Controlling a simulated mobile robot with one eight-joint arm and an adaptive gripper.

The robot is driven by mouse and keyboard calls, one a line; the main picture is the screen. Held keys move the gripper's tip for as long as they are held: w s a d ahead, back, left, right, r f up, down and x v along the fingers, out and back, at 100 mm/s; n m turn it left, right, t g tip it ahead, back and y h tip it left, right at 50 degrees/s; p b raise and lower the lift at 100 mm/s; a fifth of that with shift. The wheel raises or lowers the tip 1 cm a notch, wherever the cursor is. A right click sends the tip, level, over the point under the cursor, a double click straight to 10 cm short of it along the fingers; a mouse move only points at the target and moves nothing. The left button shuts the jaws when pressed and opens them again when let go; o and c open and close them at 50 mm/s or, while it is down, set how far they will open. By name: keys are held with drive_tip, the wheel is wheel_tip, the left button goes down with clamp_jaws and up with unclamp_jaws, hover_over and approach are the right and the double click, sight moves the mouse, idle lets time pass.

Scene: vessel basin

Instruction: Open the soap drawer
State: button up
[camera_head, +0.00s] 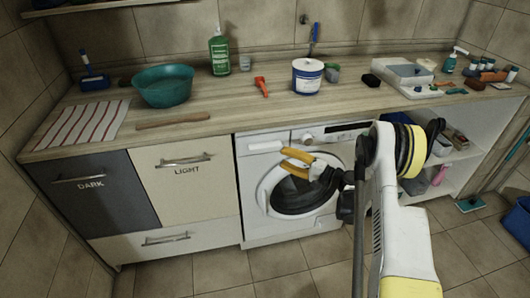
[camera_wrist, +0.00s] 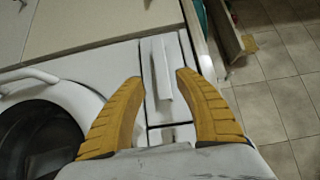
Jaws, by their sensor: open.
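The washing machine (camera_head: 262,212) stands under the counter, with a round dark door (camera_head: 300,190). The soap drawer (camera_head: 262,147) is at the upper left of its front, with a raised white handle that also shows in the wrist view (camera_wrist: 161,70). My gripper (camera_head: 284,158) is in front of the machine, just right of and below the handle in the head view. Its yellow fingers are open (camera_wrist: 158,82), one on each side of the handle, with visible gaps in the wrist view. I cannot tell whether the drawer is fully closed.
The counter (camera_head: 225,115) overhangs the machine. It bears a teal basin (camera_head: 163,86), a green bottle (camera_head: 219,52), a white-blue tub (camera_head: 307,76) and a white tray (camera_head: 402,72). The LIGHT cabinet (camera_head: 186,185) adjoins the machine's left side. The tiled floor in front is clear.

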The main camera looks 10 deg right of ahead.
sight(266, 150)
drive_tip(key=b+x, duration=0.2)
drive_tip(key=x, duration=0.6)
drive_tip(key=shift+w+a, duration=0.15)
drive_tip(key=shift+a, duration=0.05)
drive_tip(key=shift+c, duration=0.5)
clamp_jaws()
